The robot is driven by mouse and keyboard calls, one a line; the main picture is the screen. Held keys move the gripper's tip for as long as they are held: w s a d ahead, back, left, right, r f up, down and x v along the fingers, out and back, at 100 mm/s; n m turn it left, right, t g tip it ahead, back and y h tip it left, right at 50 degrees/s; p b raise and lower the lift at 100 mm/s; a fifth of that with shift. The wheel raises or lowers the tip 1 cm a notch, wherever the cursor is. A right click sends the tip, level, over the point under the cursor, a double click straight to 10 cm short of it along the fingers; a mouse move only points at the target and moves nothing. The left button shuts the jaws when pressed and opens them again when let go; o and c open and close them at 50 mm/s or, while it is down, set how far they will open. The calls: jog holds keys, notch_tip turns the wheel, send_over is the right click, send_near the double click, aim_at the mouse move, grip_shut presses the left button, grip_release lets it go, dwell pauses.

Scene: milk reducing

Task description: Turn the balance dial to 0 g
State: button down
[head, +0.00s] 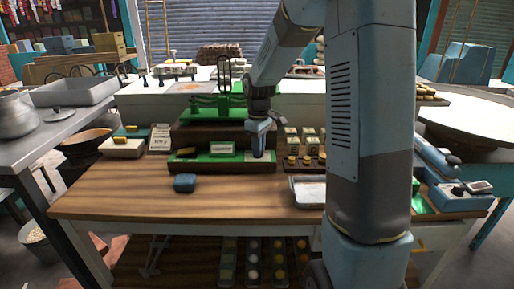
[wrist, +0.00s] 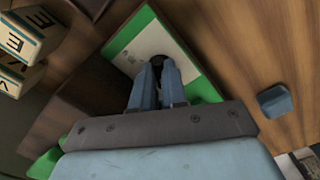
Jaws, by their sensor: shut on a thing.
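The balance (head: 207,136) stands on the wooden table, with green metal parts on a stepped dark wooden base. Its green front panel (head: 190,164) carries small pale labels. In the wrist view the panel's green border (wrist: 205,90) frames a white plate (wrist: 140,48). My gripper (head: 258,153) points down at the right part of this panel. In the wrist view my gripper (wrist: 158,72) has its two blue fingers close together on a dark round dial knob (wrist: 157,60). The fingers hide most of the knob, and I cannot read its setting.
A small blue block (head: 184,183) lies in front of the balance. Small green-labelled boxes (head: 300,141) stand right of the gripper, and a metal tray (head: 309,191) lies nearer. A card reading a weight (head: 160,138) stands at left.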

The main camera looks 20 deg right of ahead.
jog(key=shift+d, duration=0.15)
dwell(0.3)
jog(key=c, duration=1.2)
grip_release()
jog(key=shift+o, duration=0.2)
notch_tip(320, 180, up, 14)
jog(key=shift+f, duration=0.15)
jog(key=s+r+m+t, duration=0.1)
jog(key=s+m, duration=0.3)
jog(key=s, duration=1)
jog(key=s+a+r+m+t, duration=0.1)
jog(key=s+m+t, duration=0.3)
jog(key=s, duration=1)
jog(key=shift+s+r+t, duration=0.2)
jog(key=shift+r+t, duration=0.1)
jog(key=shift+r, duration=0.35)
